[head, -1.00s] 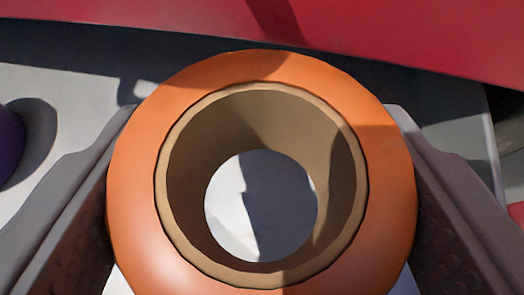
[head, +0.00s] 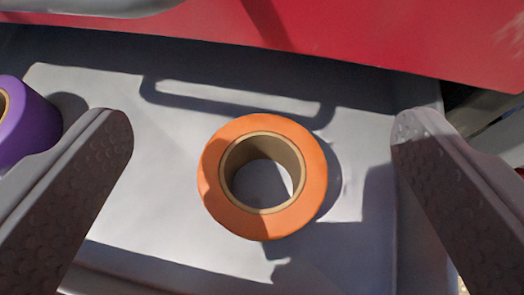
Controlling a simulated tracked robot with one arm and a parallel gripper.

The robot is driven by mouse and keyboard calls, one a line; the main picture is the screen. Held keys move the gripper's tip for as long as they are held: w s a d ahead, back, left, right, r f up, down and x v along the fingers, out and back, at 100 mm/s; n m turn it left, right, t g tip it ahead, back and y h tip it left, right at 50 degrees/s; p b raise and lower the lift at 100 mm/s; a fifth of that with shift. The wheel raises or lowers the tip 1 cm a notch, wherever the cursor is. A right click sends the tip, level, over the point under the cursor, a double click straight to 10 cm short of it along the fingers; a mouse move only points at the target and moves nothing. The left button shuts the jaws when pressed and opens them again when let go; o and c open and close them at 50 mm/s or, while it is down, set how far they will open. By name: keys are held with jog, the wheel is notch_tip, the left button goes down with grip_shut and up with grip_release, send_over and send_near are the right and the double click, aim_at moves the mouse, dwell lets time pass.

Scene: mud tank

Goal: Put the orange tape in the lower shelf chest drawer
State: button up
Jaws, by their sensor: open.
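The orange tape (head: 215,185) is a roll with a tan core. It lies flat on the light grey floor of a shallow tray or drawer (head: 100,265). My gripper (head: 262,135) is open and empty, with one finger at the left and one at the right of the picture. The roll shows between the fingers, apart from both, and appears to lie below them. I cannot tell whether this grey container is the lower shelf chest drawer.
A purple tape roll (head: 28,125) is at the left edge, close to my left finger. A red panel (head: 350,40) stands behind the container, with a grey handle-like bar (head: 90,5) at the top left. Grey floor is clear around the orange roll.

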jog(key=b+v, duration=0.1)
jog(key=v, duration=0.8)
jog(key=shift+a+b, duration=0.1)
jog(key=shift+b, duration=0.25)
jog(key=s+a+r+t, duration=0.1)
jog(key=s+a+r, duration=0.5)
jog(key=a+r, duration=0.2)
jog(key=s+a+r+n+t+y, duration=0.1)
jog(key=s+a+r+t, duration=0.1)
jog(key=s+a+r, duration=0.3)
jog(key=a+r, duration=0.3)
jog(key=a, duration=0.3)
jog(key=shift+s+r, duration=0.3)
jog(key=shift+s, duration=0.05)
notch_tip(320, 180, down, 12)
jog(key=b, duration=1.2)
jog(key=shift+d+r, duration=0.1)
